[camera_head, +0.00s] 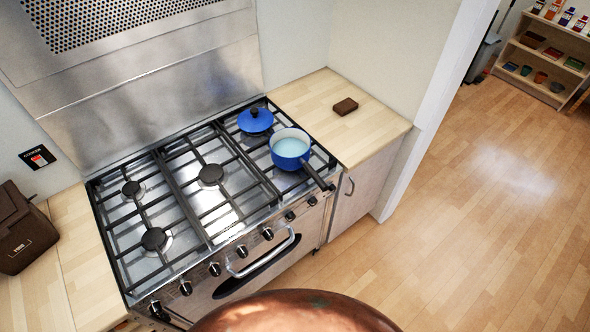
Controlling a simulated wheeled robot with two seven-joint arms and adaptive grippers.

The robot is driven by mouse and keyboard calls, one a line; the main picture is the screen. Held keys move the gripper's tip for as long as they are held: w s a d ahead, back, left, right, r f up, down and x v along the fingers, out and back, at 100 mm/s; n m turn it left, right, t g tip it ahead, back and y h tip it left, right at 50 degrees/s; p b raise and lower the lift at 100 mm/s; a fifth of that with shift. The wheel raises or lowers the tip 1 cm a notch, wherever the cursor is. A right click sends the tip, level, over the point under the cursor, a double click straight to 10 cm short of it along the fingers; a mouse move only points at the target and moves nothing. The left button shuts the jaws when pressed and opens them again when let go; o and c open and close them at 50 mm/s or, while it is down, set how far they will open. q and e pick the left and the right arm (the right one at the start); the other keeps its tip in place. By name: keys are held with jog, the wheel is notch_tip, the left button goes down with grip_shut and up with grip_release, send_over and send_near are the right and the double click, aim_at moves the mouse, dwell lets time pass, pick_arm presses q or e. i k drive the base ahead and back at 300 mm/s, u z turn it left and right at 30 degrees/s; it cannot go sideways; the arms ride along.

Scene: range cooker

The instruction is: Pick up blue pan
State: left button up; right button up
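The blue pan (290,152) stands upright on the front right burner grate of the range cooker (207,228). It is open on top, with a pale inside or contents. Its dark handle (317,176) points to the front right, out over the cooker's front edge. A blue lid (255,120) with a dark knob lies on the back right burner, behind the pan and apart from it. Neither of my grippers shows in the head view.
The wooden counter right of the cooker holds a small brown block (345,106). A brown box-like thing (22,230) stands on the left counter. A rounded reddish-brown surface (295,315) fills the bottom middle. The floor at right is clear, with shelves (547,55) beyond.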

aim_at(290, 148)
jog(key=z, duration=0.4)
jog(key=i, duration=0.4)
jog(key=u, duration=1.4)
